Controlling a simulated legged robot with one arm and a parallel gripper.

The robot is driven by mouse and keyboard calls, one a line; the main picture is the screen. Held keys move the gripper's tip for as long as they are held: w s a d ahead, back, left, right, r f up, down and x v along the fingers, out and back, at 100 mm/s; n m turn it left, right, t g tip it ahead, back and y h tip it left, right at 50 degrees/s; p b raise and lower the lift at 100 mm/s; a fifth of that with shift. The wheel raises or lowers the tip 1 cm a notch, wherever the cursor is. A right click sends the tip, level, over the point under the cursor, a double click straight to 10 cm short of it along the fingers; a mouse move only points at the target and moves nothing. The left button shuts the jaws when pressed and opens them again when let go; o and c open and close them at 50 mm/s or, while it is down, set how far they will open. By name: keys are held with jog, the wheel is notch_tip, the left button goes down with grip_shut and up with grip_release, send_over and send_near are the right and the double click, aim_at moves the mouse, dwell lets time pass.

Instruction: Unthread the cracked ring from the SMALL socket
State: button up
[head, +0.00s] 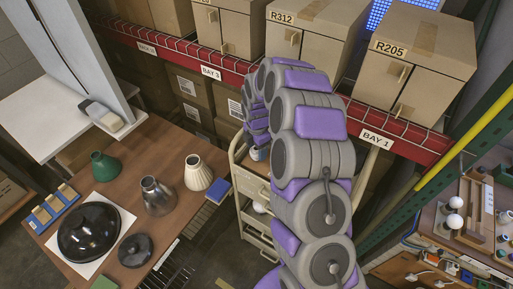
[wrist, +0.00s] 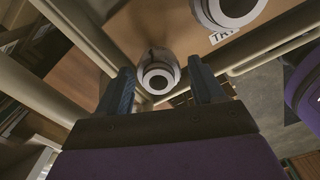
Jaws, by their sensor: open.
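In the wrist view my gripper (wrist: 160,68) is open, with one dark blue finger on each side. A rounded grey-white socket (wrist: 158,65) with a pale ring (wrist: 158,90) around its dark opening appears between the fingertips. I see gaps on both sides and cannot tell its depth from the fingers. A larger-looking socket (wrist: 213,22) of the same kind is at the top right, beside a lettered label (wrist: 222,36). No crack is clear on either ring. In the head view my arm hides the gripper near the cart.
A beige cart (head: 243,185) stands beneath my arm, its rails (wrist: 270,38) close around the gripper. A brown table (head: 150,215) at left holds lamp shades and a black dome (head: 88,230). Red shelving (head: 215,70) with boxes stands behind. A workbench (head: 480,235) is at right.

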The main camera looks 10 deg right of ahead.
jog(key=m, duration=0.6)
jog(key=shift+m, duration=0.4)
jog(key=m, duration=0.7)
jog(key=shift+a+b, duration=0.15)
jog(key=shift+b, duration=0.15)
jog(key=shift+c, duration=0.2)
jog(key=c, duration=1)
jog(key=n, duration=0.5)
jog(key=shift+p, duration=0.4)
jog(key=shift+n, duration=0.9)
